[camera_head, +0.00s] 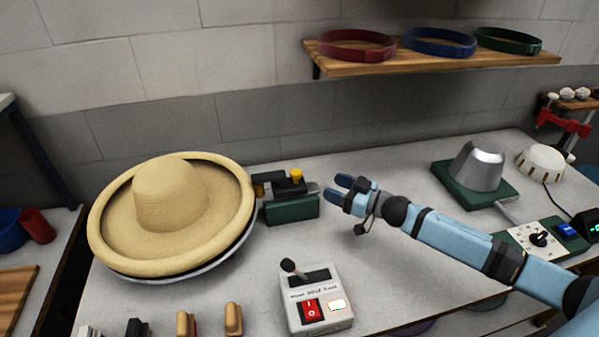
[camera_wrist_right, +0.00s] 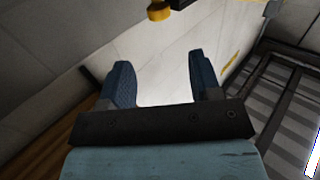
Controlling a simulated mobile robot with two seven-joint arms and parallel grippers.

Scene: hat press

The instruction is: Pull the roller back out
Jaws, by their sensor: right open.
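The roller unit is a green block (camera_head: 292,208) with a dark slide on top and a yellow knob (camera_head: 296,175). Its dark end reaches left to the brim of a straw hat (camera_head: 172,196); I cannot tell whether it touches. The hat sits on a round metal plate, brim curled up. My right gripper (camera_head: 338,189) is open and empty, just right of the unit and apart from it. In the right wrist view my two fingers (camera_wrist_right: 159,65) are spread, with the yellow knob (camera_wrist_right: 158,11) beyond them at the top edge. My left gripper is not in view.
A control box (camera_head: 316,302) with a lever and red switch stands in front. A metal cone on a green base (camera_head: 476,177) and a dial panel (camera_head: 538,240) are at right. A shelf (camera_head: 430,62) with coloured bands hangs behind.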

